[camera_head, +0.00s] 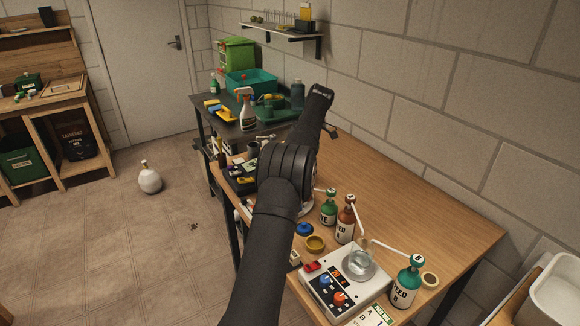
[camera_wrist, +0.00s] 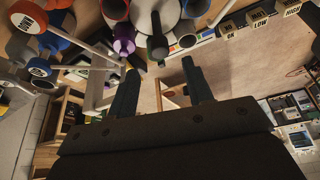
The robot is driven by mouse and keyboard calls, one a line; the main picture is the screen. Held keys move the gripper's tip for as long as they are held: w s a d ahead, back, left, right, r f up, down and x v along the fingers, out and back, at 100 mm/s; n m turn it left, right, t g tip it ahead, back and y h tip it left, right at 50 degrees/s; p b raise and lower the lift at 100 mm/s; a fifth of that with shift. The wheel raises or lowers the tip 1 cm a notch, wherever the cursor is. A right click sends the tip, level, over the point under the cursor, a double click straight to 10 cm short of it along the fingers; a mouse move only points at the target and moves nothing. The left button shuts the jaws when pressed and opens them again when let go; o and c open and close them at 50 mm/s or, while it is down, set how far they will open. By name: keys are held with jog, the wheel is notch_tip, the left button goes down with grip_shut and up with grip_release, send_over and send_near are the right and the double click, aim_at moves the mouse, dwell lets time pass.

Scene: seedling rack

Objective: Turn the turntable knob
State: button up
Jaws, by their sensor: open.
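In the wrist view my gripper (camera_wrist: 159,66) shows two dark fingers, spread apart with nothing between them. Beyond the fingertips, near the top, a dark grey peg (camera_wrist: 157,45) stands against a pale grey round shape; it may be the turntable knob, but I cannot tell for sure. A purple piece (camera_wrist: 123,36) is just left of it. The fingers look apart from both. In the head view my arm reaches over the wooden table (camera_head: 415,200) towards its far end and hides part of it. My fingers and the turntable cannot be made out there.
A white device (camera_head: 352,296) with a blue and an orange knob, a glass beaker (camera_head: 359,265) and several labelled bottles stand at the near end. A spray bottle (camera_head: 246,108) stands on the dark bench behind. In the wrist view, labelled round-topped things (camera_wrist: 40,72) crowd the left.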

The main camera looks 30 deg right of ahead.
jog(key=shift+v, duration=0.75)
jog(key=shift+f, duration=0.1)
jog(key=x, duration=0.7)
jog(key=shift+f, duration=0.1)
jog(key=shift+m, duration=0.3)
